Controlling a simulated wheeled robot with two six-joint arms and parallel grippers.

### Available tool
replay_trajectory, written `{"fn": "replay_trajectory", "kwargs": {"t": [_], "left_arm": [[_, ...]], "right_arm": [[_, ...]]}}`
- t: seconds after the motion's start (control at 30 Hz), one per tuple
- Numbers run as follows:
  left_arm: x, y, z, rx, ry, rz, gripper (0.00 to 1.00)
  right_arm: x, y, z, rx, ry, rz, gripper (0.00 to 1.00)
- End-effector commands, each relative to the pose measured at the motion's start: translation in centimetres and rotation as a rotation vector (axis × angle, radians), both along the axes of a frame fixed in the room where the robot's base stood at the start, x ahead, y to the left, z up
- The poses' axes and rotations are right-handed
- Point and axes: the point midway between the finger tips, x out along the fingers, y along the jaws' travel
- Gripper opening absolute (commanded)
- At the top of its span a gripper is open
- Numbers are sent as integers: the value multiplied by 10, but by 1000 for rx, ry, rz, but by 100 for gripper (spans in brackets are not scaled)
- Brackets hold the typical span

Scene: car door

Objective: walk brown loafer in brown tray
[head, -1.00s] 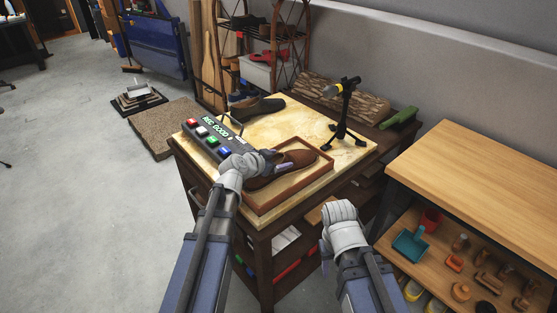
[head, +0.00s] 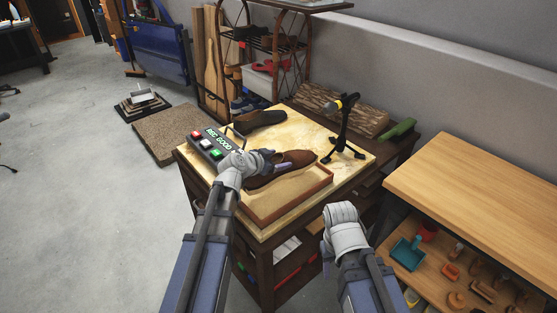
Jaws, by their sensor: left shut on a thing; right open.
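The brown loafer (head: 288,168) is at the far part of the brown tray (head: 304,201), its toe pointing right. I cannot tell whether its sole touches the tray floor or is a little above it. My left gripper (head: 265,161) is shut on the loafer at its heel end, hiding part of the heel. The tray is shallow with a tan floor, and its near part is bare. My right gripper (head: 343,213) is open and empty, in front of the workbench to the right of the tray.
A button box (head: 213,147) stands left of the tray on the light-topped bench (head: 310,122). A dark shoe (head: 260,120) lies behind. A microphone on a small tripod (head: 346,130) stands at the back right. A wooden table (head: 480,180) with a lower shelf is at the right.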

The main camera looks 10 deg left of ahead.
Motion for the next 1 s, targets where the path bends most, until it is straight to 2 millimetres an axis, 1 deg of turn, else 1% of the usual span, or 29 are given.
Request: {"fn": "replay_trajectory", "kwargs": {"t": [0.47,0.57,0.67,1.0], "left_arm": [[0,0,-1,-1,0,0,0],[0,0,-5,-1,0,0,0],[0,0,-14,-1,0,0,0],[0,0,-60,-1,0,0,0]], "right_arm": [[0,0,-1,0,0,0,50],[0,0,-5,0,0,0,50],[0,0,-14,0,0,0,50],[0,0,-60,0,0,0,50]]}}
